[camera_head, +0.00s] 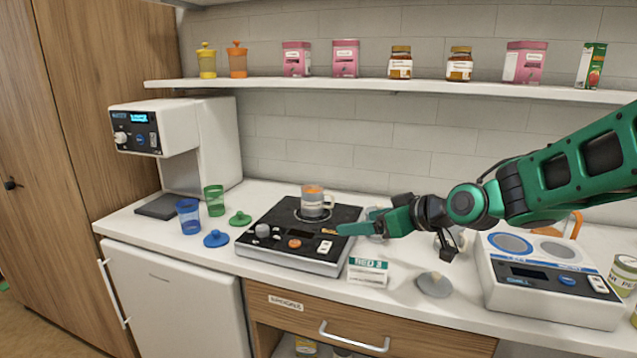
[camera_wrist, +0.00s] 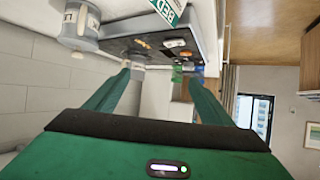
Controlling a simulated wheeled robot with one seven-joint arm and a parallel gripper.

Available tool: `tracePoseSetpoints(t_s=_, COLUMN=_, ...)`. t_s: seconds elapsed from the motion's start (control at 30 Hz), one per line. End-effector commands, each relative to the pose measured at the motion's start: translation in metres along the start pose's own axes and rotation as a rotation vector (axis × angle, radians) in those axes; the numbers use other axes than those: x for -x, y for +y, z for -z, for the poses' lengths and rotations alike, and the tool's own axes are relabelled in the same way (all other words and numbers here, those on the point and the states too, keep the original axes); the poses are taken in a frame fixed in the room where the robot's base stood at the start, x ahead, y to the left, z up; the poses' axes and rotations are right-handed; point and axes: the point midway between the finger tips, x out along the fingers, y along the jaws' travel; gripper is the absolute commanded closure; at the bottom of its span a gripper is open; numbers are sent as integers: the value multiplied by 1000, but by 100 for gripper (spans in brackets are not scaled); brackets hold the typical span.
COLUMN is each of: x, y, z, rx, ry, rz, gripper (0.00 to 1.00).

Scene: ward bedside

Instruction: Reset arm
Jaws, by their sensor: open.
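My gripper (camera_head: 362,223) reaches in from the right in the head view, above the counter and just right of the hot plate. In the wrist view, my gripper (camera_wrist: 160,88) shows two green fingers spread apart with nothing held between them. The hot plate (camera_head: 268,251) stands on the counter with a mug (camera_head: 312,203) on it, which holds something orange. My gripper hides part of a grey container (camera_head: 378,236) behind it.
A blue cup (camera_head: 189,217), a green cup (camera_head: 214,200) and lids stand left. A white device (camera_head: 545,290) stands right. The shelf (camera_head: 380,88) holds several jars and boxes.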

Motion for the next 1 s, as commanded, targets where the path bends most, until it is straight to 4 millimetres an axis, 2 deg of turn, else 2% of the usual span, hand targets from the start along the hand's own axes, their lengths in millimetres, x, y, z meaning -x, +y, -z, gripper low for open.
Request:
tracePoseSetpoints(t_s=0.17, x=21, y=-1, z=-27, rx=-47, ry=-109, rz=-39, gripper=24)
tracePoseSetpoints(t_s=0.37, x=58, y=7, z=-70, rx=-137, ry=-265, rz=-125, gripper=24)
tracePoseSetpoints(t_s=0.47, x=86, y=13, z=-98, rx=-208, ry=-362, rz=-196, gripper=24)
tracePoseSetpoints(t_s=0.6, x=135, y=18, z=-140, rx=-332, ry=-498, rz=-317, gripper=24)
tracePoseSetpoints(t_s=0.8, x=202, y=18, z=-190, rx=-510, ry=-646, rz=-493, gripper=24)
tracePoseSetpoints(t_s=1.0, x=270, y=29, z=-237, rx=-720, ry=-760, rz=-597, gripper=24)
